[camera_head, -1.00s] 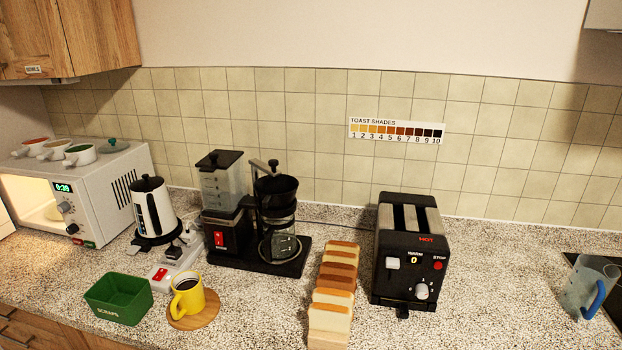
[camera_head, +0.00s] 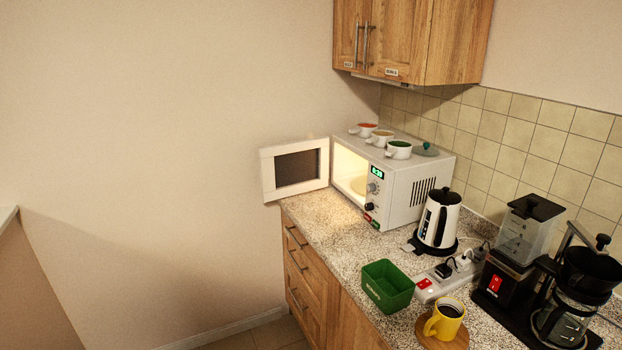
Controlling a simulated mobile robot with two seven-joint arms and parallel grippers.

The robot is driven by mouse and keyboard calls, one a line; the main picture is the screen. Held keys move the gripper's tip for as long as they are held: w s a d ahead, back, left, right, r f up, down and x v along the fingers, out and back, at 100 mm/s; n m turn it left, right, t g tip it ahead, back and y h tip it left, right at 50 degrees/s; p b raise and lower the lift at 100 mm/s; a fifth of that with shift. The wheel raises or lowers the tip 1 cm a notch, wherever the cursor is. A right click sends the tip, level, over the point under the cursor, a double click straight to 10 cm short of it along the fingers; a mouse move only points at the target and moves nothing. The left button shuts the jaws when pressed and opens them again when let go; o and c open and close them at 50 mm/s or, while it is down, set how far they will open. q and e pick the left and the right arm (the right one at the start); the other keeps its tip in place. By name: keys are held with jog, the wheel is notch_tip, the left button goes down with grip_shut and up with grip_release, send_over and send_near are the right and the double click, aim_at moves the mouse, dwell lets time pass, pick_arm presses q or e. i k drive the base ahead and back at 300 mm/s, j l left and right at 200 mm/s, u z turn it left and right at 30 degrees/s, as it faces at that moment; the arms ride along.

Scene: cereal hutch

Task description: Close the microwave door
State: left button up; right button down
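The white microwave (camera_head: 405,190) stands on the counter against the tiled wall. Its door (camera_head: 295,167), white with a dark window, is hinged at the left side and swung wide open, sticking out to the left past the counter's end. The lit cavity (camera_head: 350,168) shows a pale turntable inside. The control panel with a green display (camera_head: 377,172) is on the right of the opening. Neither of my grippers shows in the head view.
Several small bowls and a lid sit on the microwave. A kettle (camera_head: 438,222), a green bin (camera_head: 387,286), a power strip (camera_head: 440,281), a yellow mug (camera_head: 445,318) and a coffee maker (camera_head: 565,300) crowd the counter to the right. Open floor (camera_head: 262,338) shows left of the drawers (camera_head: 300,262).

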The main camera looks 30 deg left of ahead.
aim_at(293, 168)
jog(key=u, duration=0.45)
jog(key=i+j, duration=0.2)
jog(key=j, duration=0.15)
jog(key=i+j+z, duration=0.1)
jog(key=j, duration=0.25)
jog(key=i+j, duration=0.5)
jog(key=j, duration=0.25)
jog(key=i+j+z, duration=0.1)
jog(key=j, duration=0.25)
jog(key=i+j, duration=0.3)
jog(key=j+z, duration=0.05)
jog(key=j, duration=0.05)
